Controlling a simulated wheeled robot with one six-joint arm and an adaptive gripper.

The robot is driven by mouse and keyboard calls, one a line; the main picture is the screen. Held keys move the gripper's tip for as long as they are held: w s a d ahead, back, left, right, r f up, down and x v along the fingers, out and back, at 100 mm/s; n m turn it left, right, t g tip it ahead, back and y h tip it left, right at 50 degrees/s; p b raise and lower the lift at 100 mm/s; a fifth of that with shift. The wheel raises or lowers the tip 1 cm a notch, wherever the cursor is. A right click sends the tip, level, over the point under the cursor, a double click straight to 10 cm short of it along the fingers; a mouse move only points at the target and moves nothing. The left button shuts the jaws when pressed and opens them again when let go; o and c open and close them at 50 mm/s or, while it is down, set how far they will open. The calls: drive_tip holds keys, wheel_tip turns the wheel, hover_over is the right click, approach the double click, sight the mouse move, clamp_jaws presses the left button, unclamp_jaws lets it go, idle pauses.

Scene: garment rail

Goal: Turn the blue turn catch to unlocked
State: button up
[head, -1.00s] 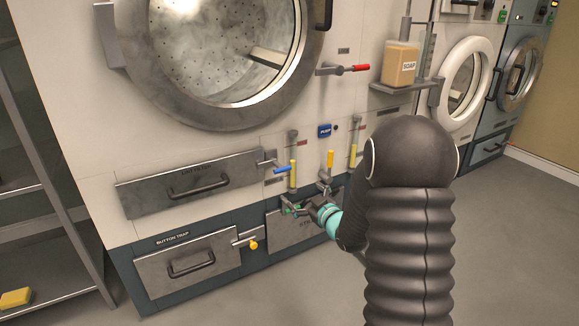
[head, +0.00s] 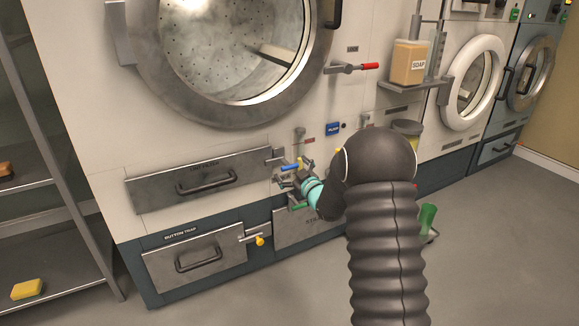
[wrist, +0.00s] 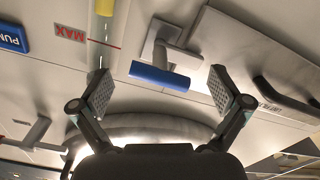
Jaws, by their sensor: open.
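The blue turn catch (head: 290,168) sits at the right end of the upper wide drawer (head: 200,182). Its blue handle sticks out to the right, roughly level, from a metal mount. In the wrist view the blue handle (wrist: 160,77) lies crosswise between my two fingers, apparently a little beyond the fingertips and touching neither. My gripper (wrist: 161,90) is open and empty. In the head view my gripper (head: 290,181) is just below the blue handle, and my arm hides part of the panel to its right.
A yellow-handled catch (head: 260,241) sits by the button trap drawer (head: 195,258) below. A red-handled lever (head: 369,66) and a blue push button (head: 332,128) are above right. A soap shelf (head: 400,85) juts out further right.

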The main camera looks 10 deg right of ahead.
drive_tip(key=shift+x, duration=0.9)
